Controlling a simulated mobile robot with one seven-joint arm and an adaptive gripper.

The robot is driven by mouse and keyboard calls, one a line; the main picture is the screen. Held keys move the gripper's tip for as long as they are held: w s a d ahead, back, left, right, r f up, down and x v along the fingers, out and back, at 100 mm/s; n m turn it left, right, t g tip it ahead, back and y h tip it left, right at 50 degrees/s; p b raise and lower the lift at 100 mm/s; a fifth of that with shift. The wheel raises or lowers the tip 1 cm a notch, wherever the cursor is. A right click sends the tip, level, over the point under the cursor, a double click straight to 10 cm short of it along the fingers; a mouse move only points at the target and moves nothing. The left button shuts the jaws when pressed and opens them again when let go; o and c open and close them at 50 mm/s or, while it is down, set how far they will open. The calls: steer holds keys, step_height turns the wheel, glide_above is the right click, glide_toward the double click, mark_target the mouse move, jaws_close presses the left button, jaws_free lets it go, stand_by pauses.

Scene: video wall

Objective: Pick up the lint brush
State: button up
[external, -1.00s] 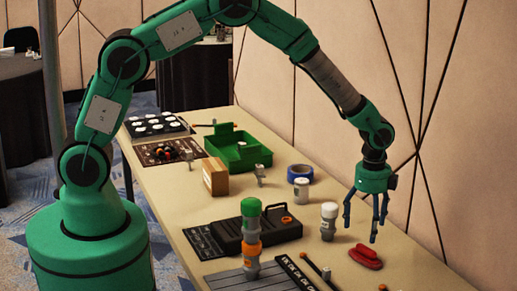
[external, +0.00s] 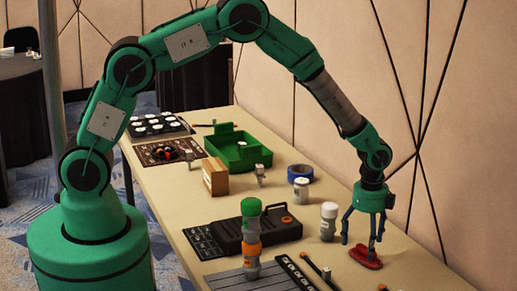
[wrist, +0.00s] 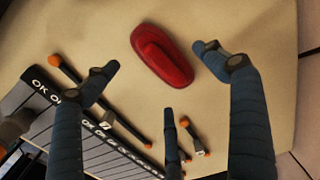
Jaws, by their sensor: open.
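The lint brush looks like a red oval object with a raised ridge along its top (wrist: 161,55). It lies flat on the table, and in the external view it sits at the table's right side (external: 362,259). My gripper (external: 364,245) is open, its fingers pointing down just above and around the brush. In the wrist view the spread blue fingers (wrist: 160,85) frame the brush, which lies between and a little beyond the tips. Nothing is held. In the external view a finger covers part of the brush.
A white-capped jar (external: 328,222) stands left of the gripper. Orange-tipped rods (wrist: 187,125) lie near the fingers, beside a grey slotted panel marked OK (wrist: 80,125). A black device (external: 258,232), blue tape roll (external: 300,172) and green tray (external: 240,152) stand farther off.

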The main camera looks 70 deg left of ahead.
mark_target(363, 256)
steer(key=shift+a+f+b, duration=0.1)
steer(key=shift+f+b, duration=0.35)
steer(key=shift+f, duration=1.4)
steer(key=c, duration=1.3)
steer(key=shift+c, duration=0.2)
step_height(363, 256, up, 10)
steer(key=p, duration=0.2)
